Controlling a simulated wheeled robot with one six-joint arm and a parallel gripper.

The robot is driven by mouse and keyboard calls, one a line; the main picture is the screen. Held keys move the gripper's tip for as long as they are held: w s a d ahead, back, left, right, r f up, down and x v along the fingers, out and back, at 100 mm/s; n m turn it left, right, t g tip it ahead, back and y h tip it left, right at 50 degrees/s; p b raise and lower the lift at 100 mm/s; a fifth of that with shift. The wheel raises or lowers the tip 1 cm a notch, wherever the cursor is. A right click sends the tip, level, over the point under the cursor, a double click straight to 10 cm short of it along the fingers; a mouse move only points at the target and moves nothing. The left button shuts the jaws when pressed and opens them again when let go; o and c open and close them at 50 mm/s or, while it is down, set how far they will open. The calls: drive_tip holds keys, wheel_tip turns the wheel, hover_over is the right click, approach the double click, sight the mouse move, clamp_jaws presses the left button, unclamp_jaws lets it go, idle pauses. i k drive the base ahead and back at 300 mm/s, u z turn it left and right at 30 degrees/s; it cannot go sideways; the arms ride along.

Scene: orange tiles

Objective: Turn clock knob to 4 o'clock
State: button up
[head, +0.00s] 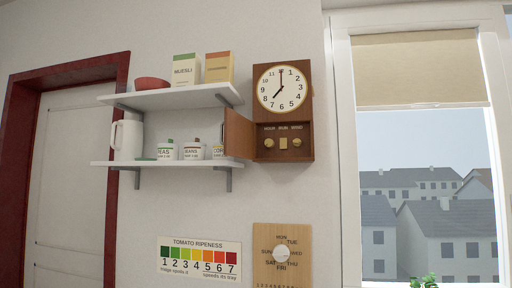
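A brown wooden wall clock (291,113) hangs left of the window in the head view. Its round white dial (289,80) has one hand pointing up to 12 and another pointing down-left near 7. Below the dial is an open compartment with its small wooden door (238,133) swung out to the left. Inside, a round brass knob (269,143) sits at left under a label that looks like HOUR. A pale rectangular switch (283,143) is in the middle under RUN, and another brass knob (297,142) is at right, its label too small to read surely. My gripper is not in view.
Two white shelves (165,98) left of the clock hold boxes, a red bowl (152,84), a white pitcher (127,140) and jars; the lower one ends close by the open door. A weekday dial board (264,268) and ripeness chart (199,259) hang below. The wall between is clear.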

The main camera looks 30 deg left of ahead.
sight(270, 143)
drive_tip(key=u, duration=1.25)
